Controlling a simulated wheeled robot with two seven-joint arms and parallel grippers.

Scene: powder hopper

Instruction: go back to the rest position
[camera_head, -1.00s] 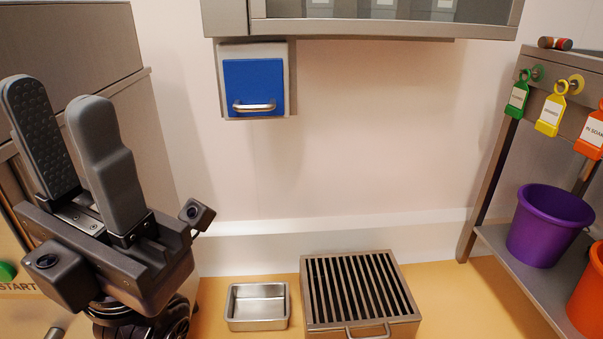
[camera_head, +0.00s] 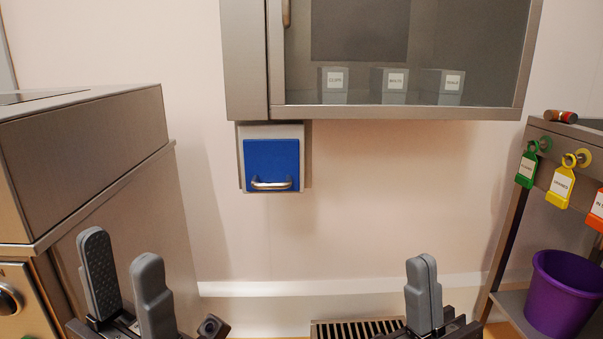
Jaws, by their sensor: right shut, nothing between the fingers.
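My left gripper (camera_head: 124,292) is at the bottom left of the head view, upright, with a clear gap between its two fingers. It is open and empty, in front of the steel cabinet. My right gripper (camera_head: 424,293) is at the bottom, right of the middle, upright, with its fingers together and nothing held. It stands in front of the slatted steel grate (camera_head: 335,329), hiding part of it. Both wrists run out of the bottom edge of the picture.
A steel cabinet (camera_head: 120,215) stands on the left. A wall cabinet (camera_head: 390,112) with labelled grey boxes hangs above a blue flap (camera_head: 271,160). On the right, a rack (camera_head: 507,215) carries coloured tags and a purple bucket (camera_head: 561,292). The wall between is clear.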

